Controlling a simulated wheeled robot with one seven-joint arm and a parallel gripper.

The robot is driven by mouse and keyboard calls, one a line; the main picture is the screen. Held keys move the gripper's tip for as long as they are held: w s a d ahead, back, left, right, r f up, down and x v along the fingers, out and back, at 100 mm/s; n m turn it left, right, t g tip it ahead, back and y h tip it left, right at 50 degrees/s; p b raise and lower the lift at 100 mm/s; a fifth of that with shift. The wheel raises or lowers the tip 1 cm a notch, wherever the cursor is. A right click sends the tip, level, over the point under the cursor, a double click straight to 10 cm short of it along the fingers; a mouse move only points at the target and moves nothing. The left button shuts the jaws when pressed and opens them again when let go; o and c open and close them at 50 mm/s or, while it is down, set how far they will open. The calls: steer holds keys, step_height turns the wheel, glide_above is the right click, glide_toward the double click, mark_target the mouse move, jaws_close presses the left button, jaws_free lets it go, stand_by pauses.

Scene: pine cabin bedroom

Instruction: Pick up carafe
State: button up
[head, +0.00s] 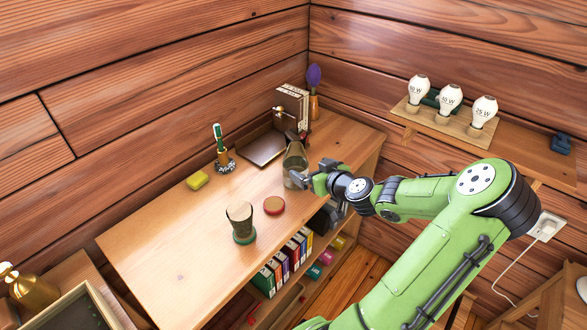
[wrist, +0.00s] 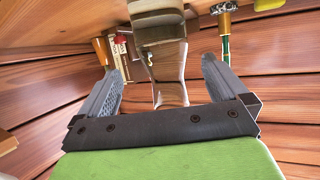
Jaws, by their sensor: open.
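In the wrist view the picture is turned over, with the desk at the top. There the carafe (wrist: 168,62) shows between the two open fingers of my gripper (wrist: 162,70). I cannot tell whether either finger touches it.
A dark tray (head: 262,149) and upright books (head: 291,103) stand behind the carafe. A bulb shelf (head: 412,114) hangs at right. The desk's left part is clear.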

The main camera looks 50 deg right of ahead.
mark_target(301, 155)
steer(key=x, duration=0.4)
steer(key=b+x, duration=0.1)
steer(key=x, duration=0.4)
steer(key=shift+w+a+f, duration=0.15)
steer(key=shift+w+f, duration=0.05)
steer(key=shift+w, duration=0.05)
steer(key=shift+r, duration=0.15)
steer(key=c, duration=1.5)
steer(key=shift+o, duration=0.2)
steer(key=shift+r+p, duration=0.55)
steer(key=shift+r, duration=1.1)
steer(key=shift+s+r, duration=0.15)
steer(key=shift+s, duration=0.05)
steer(key=s+a, duration=0.2)
steer(key=s, duration=0.6)
steer(key=s+a, duration=0.3)
steer(key=s, duration=0.6)
